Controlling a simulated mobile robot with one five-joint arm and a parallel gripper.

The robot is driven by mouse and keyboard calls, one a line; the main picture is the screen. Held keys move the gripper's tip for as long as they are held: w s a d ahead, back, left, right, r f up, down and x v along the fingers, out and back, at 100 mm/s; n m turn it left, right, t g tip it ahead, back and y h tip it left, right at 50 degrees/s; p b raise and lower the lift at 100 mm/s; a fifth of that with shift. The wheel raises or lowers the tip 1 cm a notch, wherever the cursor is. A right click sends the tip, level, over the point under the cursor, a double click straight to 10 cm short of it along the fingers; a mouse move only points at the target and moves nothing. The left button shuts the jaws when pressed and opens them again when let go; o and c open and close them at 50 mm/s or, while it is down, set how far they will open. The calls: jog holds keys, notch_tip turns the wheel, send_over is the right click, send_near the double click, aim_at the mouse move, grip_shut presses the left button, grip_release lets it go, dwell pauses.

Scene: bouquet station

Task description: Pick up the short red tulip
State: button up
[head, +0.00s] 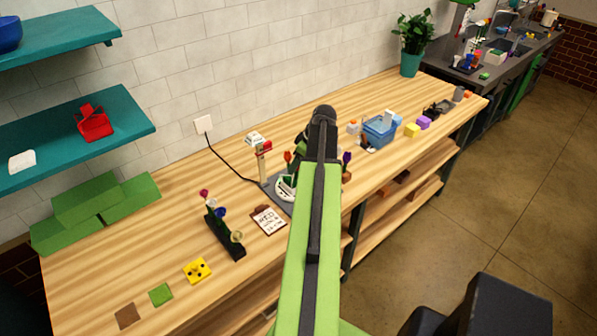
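A small red flower head (288,156), which looks like a tulip, shows just left of my arm near the middle of the wooden workbench. Its stem and base are partly hidden, and I cannot tell how tall it is. A purple flower (346,157) stands just right of the arm. My green arm reaches forward over the bench, and its dark end, with my gripper (303,141) partly visible, is beside and beyond the red flower. The fingers are largely hidden by the arm, so I cannot tell whether they are open or hold anything.
A blue basket (380,132) is to the right. Green blocks (95,210) lie at the far left.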

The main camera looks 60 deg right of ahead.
jog(key=b+x, duration=0.2)
jog(key=x, duration=0.1)
jog(key=shift+s+d+f, duration=0.1)
jog(key=shift+f, duration=0.2)
jog(key=shift+r, duration=0.2)
jog(key=shift+c, duration=0.4)
jog(key=c, duration=0.9)
jog(key=shift+r+p, duration=0.15)
jog(key=shift+p, duration=0.2)
jog(key=r+p, duration=0.4)
jog(key=s+r+p, duration=0.1)
jog(key=r+p, duration=0.2)
jog(key=shift+r, duration=0.1)
jog(key=s, duration=1.4)
jog(key=shift+d+f, duration=0.25)
jog(key=shift+f, duration=0.05)
